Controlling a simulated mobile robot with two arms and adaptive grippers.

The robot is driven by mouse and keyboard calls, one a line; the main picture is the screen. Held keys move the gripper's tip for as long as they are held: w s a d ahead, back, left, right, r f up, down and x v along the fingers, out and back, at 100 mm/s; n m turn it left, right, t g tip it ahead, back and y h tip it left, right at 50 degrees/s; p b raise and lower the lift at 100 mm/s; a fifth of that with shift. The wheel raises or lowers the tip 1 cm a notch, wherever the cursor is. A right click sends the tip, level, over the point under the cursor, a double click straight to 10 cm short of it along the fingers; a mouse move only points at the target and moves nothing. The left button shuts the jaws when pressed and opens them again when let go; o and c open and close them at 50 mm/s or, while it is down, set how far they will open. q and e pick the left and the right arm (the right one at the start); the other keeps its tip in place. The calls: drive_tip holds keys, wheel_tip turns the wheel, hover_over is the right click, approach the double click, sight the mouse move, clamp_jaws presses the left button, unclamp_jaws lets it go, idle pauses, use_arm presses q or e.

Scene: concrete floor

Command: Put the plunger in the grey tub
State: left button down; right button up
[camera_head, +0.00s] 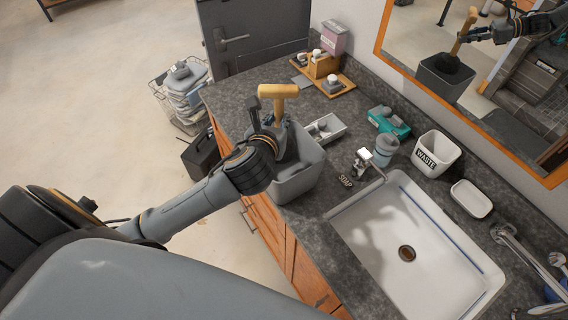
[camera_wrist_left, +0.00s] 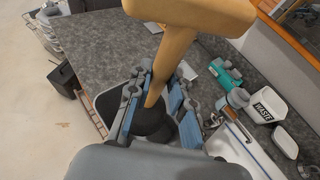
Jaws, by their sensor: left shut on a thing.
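The plunger (camera_head: 278,93) has a pale wooden T-shaped handle and a dark rubber cup. My left gripper (camera_head: 277,138) is shut on its wooden shaft; the left wrist view shows the shaft (camera_wrist_left: 172,60) running down between the blue-padded fingers (camera_wrist_left: 156,103). The grey tub (camera_head: 298,187) stands on the counter near its front edge. The plunger is upright over the tub, with its dark cup (camera_wrist_left: 154,122) at the tub's mouth, as the mirror also shows. Whether the cup touches the tub's bottom is hidden. My right gripper is not in view.
A white sink (camera_head: 400,245) lies right of the tub. A soap bottle (camera_head: 385,150), teal item (camera_head: 388,122), waste bin (camera_head: 436,154) and grey tray (camera_head: 325,130) are nearby. A wooden tray (camera_head: 325,80) stands farther back. The mirror (camera_head: 490,70) hangs on the right wall.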

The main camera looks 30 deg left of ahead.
use_arm(q)
drive_tip(key=c, duration=1.4)
unclamp_jaws()
drive_tip(key=shift+o, duration=1.4)
drive_tip(key=shift+s, duration=0.15)
drive_tip(key=v, duration=0.7)
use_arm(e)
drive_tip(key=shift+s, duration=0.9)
use_arm(q)
drive_tip(key=shift+r, duration=0.1)
